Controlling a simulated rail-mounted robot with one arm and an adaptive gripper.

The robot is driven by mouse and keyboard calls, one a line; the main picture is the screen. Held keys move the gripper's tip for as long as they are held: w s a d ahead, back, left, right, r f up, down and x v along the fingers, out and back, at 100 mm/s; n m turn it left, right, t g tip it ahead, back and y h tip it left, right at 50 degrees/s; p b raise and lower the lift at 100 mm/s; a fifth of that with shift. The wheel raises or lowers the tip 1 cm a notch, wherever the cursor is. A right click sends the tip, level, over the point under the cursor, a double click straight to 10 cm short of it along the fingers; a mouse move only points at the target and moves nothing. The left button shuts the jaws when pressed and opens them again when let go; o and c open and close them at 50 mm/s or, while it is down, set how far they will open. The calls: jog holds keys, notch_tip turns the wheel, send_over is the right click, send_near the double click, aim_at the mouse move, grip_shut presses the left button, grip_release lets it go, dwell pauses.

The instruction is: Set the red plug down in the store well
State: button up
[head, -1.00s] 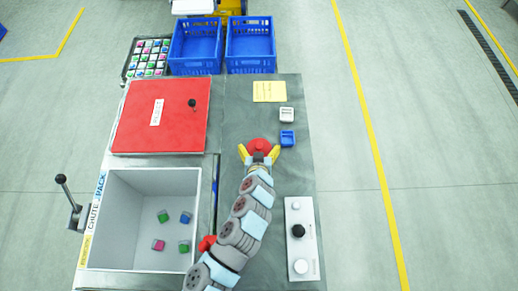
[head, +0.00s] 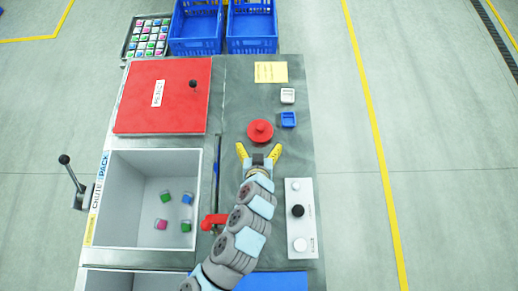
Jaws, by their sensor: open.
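The red plug (head: 260,131) is a round red piece with a raised knob, upright on the grey worktop right of the red lid. My gripper (head: 258,152) is just below it in the picture, with its yellow fingers spread and nothing between them. The fingers appear clear of the plug. No open store well shows around the plug; whether the plug sits in a well or on the flat top I cannot tell, as its wide rim hides what is beneath.
A panel with knobs (head: 300,218) lies right of my arm. A red handle (head: 213,221) is close to its left. The open grey bin (head: 122,195) holds several cubes.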

jog(key=shift+v, duration=0.95)
jog(key=shift+r, duration=0.15)
jog(key=c, duration=0.7)
jog(key=shift+c, duration=0.2)
